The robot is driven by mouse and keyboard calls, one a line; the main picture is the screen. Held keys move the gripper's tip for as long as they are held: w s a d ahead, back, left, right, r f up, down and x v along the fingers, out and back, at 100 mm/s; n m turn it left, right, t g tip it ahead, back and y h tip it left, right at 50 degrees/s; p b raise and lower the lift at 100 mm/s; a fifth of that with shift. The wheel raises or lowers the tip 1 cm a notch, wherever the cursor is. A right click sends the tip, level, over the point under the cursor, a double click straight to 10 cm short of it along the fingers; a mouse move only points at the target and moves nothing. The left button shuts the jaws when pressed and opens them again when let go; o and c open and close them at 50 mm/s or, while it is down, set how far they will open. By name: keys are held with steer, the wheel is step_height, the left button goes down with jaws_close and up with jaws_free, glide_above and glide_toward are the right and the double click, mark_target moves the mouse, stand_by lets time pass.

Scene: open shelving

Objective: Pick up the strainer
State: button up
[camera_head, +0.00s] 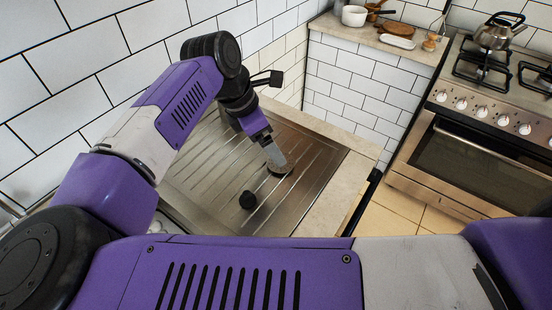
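My gripper (275,157) points down over the ribbed metal drainboard, with its grey fingertip close to a small round brownish-metal object (284,170). The fingertip hides part of this object, and I cannot tell whether they touch. Only one grey finger shows clearly, so I cannot tell whether the gripper is open or shut. I cannot tell for sure which of these two is the strainer.
White tiled walls stand left and behind. A stove (480,130) with a kettle (497,34) is at right. A back counter holds a white pot (354,16) and a white dish (397,42).

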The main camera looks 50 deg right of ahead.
steer(key=shift+p+x, duration=0.9)
steer(key=shift+x, duration=3)
steer(key=shift+w, duration=0.2)
steer(key=c, duration=1.4)
step_height(320, 180, up, 20)
steer(key=b, duration=0.2)
steer(key=shift+a, duration=0.1)
